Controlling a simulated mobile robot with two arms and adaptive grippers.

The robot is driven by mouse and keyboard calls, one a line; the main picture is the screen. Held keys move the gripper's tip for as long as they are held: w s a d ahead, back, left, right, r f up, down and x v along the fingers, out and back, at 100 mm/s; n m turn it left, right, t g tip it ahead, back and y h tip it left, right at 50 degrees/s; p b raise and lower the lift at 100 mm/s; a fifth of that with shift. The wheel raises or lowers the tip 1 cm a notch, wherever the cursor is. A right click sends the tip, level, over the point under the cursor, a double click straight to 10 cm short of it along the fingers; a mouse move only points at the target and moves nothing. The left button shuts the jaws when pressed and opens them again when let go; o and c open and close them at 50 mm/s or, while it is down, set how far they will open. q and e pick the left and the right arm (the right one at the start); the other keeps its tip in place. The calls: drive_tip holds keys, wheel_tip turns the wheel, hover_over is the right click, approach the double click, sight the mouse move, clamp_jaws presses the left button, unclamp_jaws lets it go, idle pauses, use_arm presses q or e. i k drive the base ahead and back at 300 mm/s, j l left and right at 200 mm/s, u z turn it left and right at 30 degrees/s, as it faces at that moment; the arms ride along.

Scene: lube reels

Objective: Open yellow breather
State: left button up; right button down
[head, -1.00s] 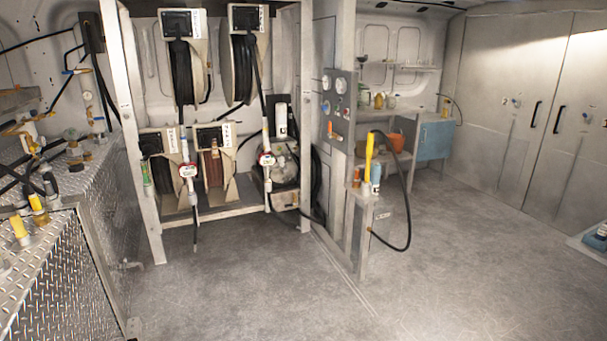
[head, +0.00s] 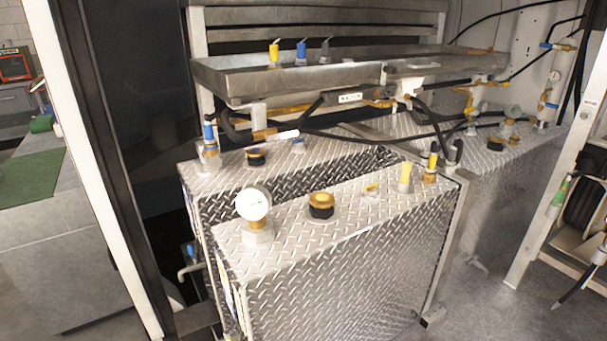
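No label marks the yellow breather, and I cannot tell which yellow fitting it is. On the front diamond-plate tank (head: 330,285) stand a yellow cap with a black base (head: 321,204), a low yellow fitting (head: 371,188), a pale yellow upright cylinder (head: 405,178) and a yellow-topped fitting (head: 431,168) near the far right corner. The tank behind it bears another dark cap with a yellowish ring (head: 256,157). Neither of my grippers is in view.
A white post and dark doorway edge stand left. Grey floor (head: 490,310) is clear at lower right.

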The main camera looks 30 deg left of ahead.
sight(371, 191)
drive_tip(key=i+l+u, duration=0.15)
drive_tip(key=u, duration=0.3)
drive_tip(key=i+l+u, duration=0.25)
drive_tip(key=u, duration=0.2)
drive_tip(key=i+l+u, duration=0.15)
drive_tip(key=l+u, duration=0.3)
drive_tip(key=i+l+u, duration=0.1)
drive_tip(key=l+u, duration=0.15)
drive_tip(key=u, duration=0.25)
